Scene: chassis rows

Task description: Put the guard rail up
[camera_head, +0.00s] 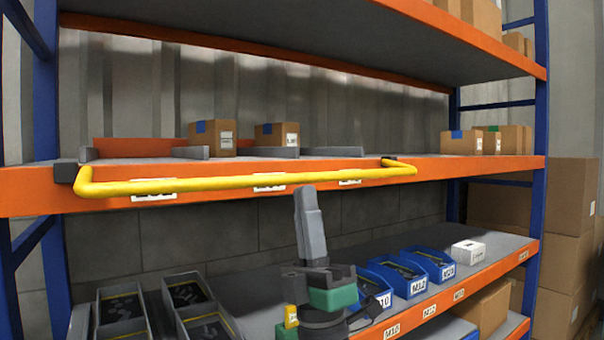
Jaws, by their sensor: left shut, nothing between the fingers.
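The yellow guard rail (240,182) runs across the front of the middle shelf's orange beam (110,203). Its ends bend back to a black bracket (65,172) at the left and another black bracket (397,161) at the right. The bar lies slightly lower than the brackets in the picture and does not stand above the shelf. My left gripper (306,192) points upward below the rail, its fingers shut and empty. Its tips show just under the bar; I cannot tell how far in front of it they are. My right gripper is out of view.
Cartons (211,138) and low grey dividers (190,152) sit on the middle shelf. Blue bins (408,284), grey trays (121,308) and a white box (468,252) are on the lower shelf. Blue uprights (540,110) flank the rack. Cartons (563,235) are stacked at the right.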

